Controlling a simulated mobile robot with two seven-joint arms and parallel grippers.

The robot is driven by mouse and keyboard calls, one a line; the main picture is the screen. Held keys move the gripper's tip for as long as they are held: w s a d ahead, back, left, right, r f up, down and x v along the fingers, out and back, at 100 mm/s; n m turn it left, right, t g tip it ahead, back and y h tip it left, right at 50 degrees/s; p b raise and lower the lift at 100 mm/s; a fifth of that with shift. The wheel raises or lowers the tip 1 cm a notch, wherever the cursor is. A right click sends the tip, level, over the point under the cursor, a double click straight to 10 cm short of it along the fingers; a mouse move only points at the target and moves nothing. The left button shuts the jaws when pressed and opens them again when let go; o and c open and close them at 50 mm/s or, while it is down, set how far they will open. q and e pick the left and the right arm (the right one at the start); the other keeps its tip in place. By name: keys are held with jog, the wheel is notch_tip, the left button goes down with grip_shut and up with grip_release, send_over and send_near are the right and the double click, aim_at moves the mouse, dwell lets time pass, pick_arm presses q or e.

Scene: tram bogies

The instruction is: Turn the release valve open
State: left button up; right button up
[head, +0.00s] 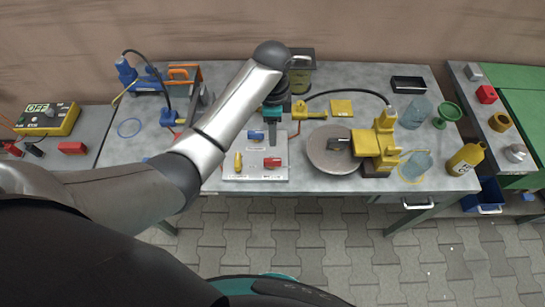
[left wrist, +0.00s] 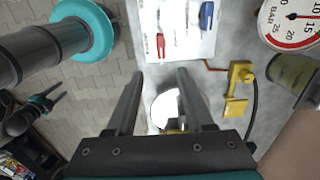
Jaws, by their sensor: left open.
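A pale valve plate (head: 255,175) lies on the grey bench with a blue handle (head: 256,135), a yellow handle (head: 238,162) and a red handle (head: 272,163). Their labels are too small to read, so I cannot tell which is the release valve. My left gripper (head: 277,138) points down over the plate's back right edge. In the left wrist view it (left wrist: 160,75) is open and empty, with the red handle (left wrist: 160,46) and blue handle (left wrist: 206,15) beyond the fingertips. My right gripper (left wrist: 52,97) shows small at the left, its jaws unclear.
A yellow pump-like unit (head: 382,140) and a round metal disc (head: 328,152) stand right of the plate. A yellow fitting (head: 302,110) with a hose lies behind. A pressure gauge (left wrist: 292,18) and an olive cylinder (left wrist: 290,76) are near my left gripper. A yellow bottle (head: 465,158) stands farther right.

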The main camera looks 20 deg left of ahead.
aim_at(273, 160)
pick_arm(q)
notch_tip(273, 160, down, 15)
jog(key=b, duration=0.4)
jog(key=shift+w+b, duration=0.1)
jog(key=shift+b, duration=0.2)
jog(key=shift+c, duration=0.3)
grip_shut()
